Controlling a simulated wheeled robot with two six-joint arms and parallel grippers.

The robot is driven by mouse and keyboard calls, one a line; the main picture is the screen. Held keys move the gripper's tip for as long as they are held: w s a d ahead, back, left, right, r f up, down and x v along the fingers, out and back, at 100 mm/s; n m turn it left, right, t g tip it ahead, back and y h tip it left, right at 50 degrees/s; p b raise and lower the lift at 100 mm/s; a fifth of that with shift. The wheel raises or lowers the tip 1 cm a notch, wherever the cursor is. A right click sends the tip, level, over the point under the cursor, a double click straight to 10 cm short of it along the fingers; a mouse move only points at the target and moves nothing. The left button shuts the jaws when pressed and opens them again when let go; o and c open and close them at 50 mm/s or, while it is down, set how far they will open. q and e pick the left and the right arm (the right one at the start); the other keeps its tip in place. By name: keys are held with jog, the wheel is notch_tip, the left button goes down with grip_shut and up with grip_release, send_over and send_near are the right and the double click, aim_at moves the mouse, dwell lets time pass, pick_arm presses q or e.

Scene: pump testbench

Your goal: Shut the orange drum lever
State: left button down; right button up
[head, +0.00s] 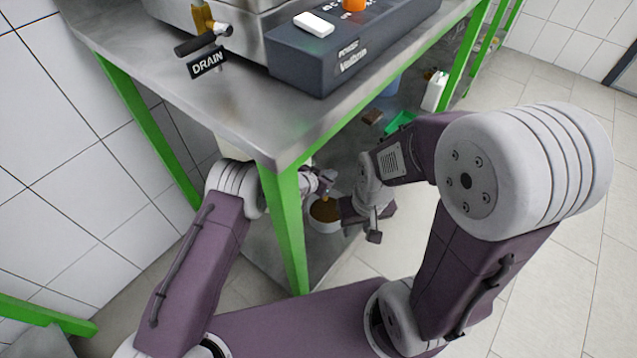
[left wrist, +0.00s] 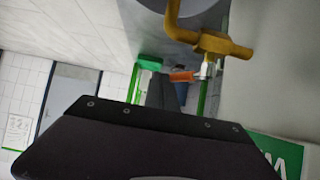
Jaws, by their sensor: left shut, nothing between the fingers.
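The orange lever (left wrist: 181,76) shows small in the left wrist view, beside a pale metal fitting below a brass tap and pipe (left wrist: 225,45). The lever is hard to make out in the head view, under the table. My left gripper (head: 326,182) is at the table's front leg, below the tabletop, shut and empty. In the left wrist view its dark body fills the lower middle, and I cannot tell whether it touches the lever. My right gripper (head: 372,228) is lower and to the right; its finger opening is unclear.
The steel table (head: 150,60) with green legs (head: 288,225) stands over my left arm. A white bowl with brown contents (head: 325,211) is near both grippers. A drain valve (head: 203,45) and dark control box (head: 345,45) are on top. Floor at right is clear.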

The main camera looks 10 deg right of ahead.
pick_arm(q)
jog(key=shift+w, duration=0.2)
pick_arm(e)
jog(key=shift+w+r, duration=0.1)
jog(key=shift+r, duration=0.05)
dwell(0.6)
pick_arm(q)
jog(key=shift+a+p, duration=0.55)
jog(key=shift+a, duration=0.2)
pick_arm(e)
jog(key=shift+r, duration=0.45)
